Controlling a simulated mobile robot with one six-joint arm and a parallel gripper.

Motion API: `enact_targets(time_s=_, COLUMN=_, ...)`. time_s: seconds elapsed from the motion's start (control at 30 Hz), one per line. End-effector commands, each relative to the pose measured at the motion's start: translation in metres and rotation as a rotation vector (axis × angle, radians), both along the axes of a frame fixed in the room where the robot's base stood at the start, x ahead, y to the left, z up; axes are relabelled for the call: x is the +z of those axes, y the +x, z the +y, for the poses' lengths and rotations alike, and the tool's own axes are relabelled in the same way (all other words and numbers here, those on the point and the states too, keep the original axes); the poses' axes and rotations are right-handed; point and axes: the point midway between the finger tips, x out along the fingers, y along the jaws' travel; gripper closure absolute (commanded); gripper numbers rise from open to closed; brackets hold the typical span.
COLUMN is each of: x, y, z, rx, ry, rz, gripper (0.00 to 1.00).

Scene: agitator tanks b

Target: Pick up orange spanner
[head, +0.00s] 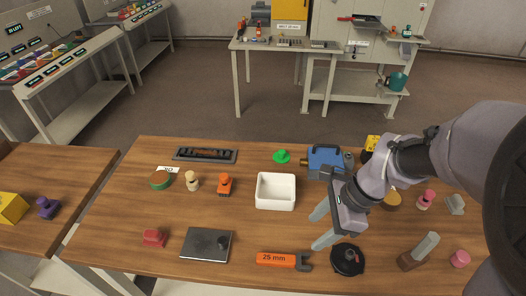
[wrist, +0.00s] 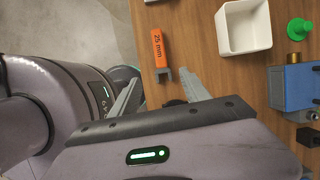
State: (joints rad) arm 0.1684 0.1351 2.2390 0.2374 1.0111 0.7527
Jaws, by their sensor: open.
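The orange spanner (head: 277,260) lies flat on the wooden table near its front edge, marked "25 mm", with a dark grey open jaw at its right end. It also shows in the wrist view (wrist: 159,54), upper middle, its jaw end towards my gripper. My gripper (head: 318,229) is open and empty above the table, up and to the right of the spanner in the head view. In the wrist view its two fingers (wrist: 158,92) show as grey tips just below the spanner's jaw, apart from each other. The gripper does not appear to touch the spanner.
A white square bin (head: 276,203) stands behind the spanner. A grey metal plate (head: 207,244) lies to its left and a black round knobbed piece (head: 347,260) to its right. A blue machine (head: 326,160) stands behind my gripper.

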Motion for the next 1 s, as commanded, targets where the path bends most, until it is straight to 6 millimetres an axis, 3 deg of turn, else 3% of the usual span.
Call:
enact_targets(time_s=0.13, x=-0.029, y=0.004, z=0.006, rx=-0.059, ry=0.019, rz=0.05, gripper=0.45)
enact_targets(time_s=0.4, x=-0.105, y=0.004, z=0.036, rx=-0.054, ry=0.015, rz=0.048, gripper=0.45)
enact_targets(time_s=0.67, x=-0.13, y=0.005, z=0.048, rx=-0.054, ry=0.016, rz=0.045, gripper=0.45)
enact_targets(time_s=0.9, x=-0.172, y=0.007, z=0.065, rx=-0.052, ry=0.014, rz=0.046, gripper=0.45)
enact_targets(time_s=1.0, x=-0.171, y=0.007, z=0.066, rx=-0.054, ry=0.014, rz=0.045, gripper=0.45)
